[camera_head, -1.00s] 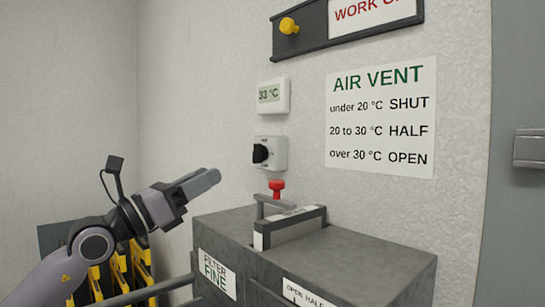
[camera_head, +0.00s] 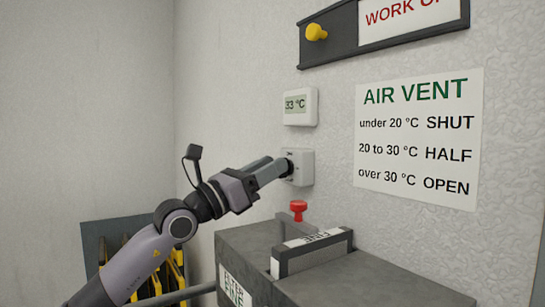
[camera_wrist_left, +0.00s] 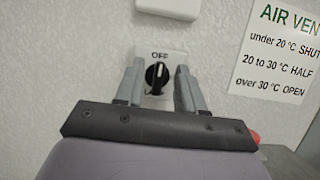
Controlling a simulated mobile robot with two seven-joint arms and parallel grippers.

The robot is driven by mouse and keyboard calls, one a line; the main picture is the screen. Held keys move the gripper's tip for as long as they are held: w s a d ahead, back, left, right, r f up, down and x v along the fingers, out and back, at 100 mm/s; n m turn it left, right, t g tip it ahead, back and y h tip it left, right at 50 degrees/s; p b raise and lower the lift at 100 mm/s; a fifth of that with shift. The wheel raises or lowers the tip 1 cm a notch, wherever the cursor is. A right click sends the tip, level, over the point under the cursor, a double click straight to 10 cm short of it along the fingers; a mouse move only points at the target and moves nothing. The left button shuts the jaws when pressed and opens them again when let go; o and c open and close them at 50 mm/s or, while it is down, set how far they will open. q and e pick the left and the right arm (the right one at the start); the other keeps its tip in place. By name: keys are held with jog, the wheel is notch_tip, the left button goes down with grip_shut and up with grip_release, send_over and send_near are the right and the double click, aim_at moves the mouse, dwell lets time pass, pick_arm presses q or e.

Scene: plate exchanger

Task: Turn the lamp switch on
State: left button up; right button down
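The lamp switch is a black rotary knob (camera_wrist_left: 157,77) on a white wall plate (camera_head: 302,168). In the left wrist view the plate reads OFF above the knob, and the knob's white mark points up towards it. My left gripper (camera_head: 287,166) is at the switch, partly covering it in the head view. In the left wrist view its two fingers (camera_wrist_left: 157,85) are apart, one on each side of the knob, with gaps to it. Whether the fingertips reach as deep as the knob is hard to tell. My right gripper is not in view.
A thermostat (camera_head: 300,106) reading 33 °C is above the switch. An air vent sign (camera_head: 418,135) hangs to the right. Below stands a grey box (camera_head: 240,246) with a red knob (camera_head: 298,207) and a handle (camera_head: 312,250).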

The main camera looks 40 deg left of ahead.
pick_arm(q)
jog(key=shift+w+d+r, duration=0.25)
jog(key=shift+w, duration=0.3)
grip_shut()
